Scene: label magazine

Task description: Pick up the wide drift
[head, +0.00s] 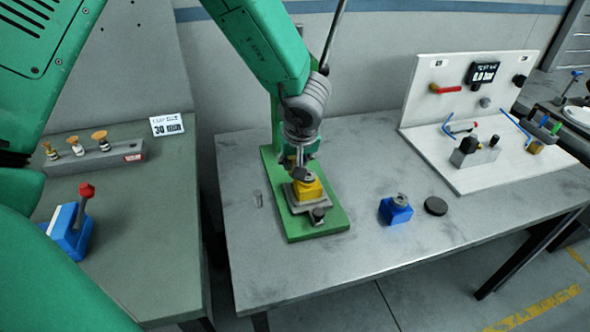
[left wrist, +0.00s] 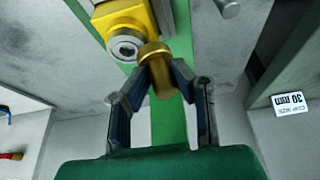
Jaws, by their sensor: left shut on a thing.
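My left gripper (head: 301,160) is above the green press stand (head: 275,205), over a yellow block (head: 307,188). In the left wrist view the fingertips (left wrist: 158,72) are shut on a brass cylindrical piece (left wrist: 157,58), which looks like a drift. Whether it is the wide one I cannot tell. The yellow block (left wrist: 120,20) with a metal ring in it (left wrist: 125,46) is just beside the brass piece in that view. Several pieces with brass-coloured tops (head: 75,145) stand in a grey rack (head: 110,160) on the left bench. My right gripper is not in view.
A blue block with a metal ring (head: 396,209) and a dark disc (head: 436,206) lie on the grey table (head: 375,270), right of the stand. A white test board (head: 440,140) stands at the right. A blue red-handled device (head: 72,230) is on the left bench.

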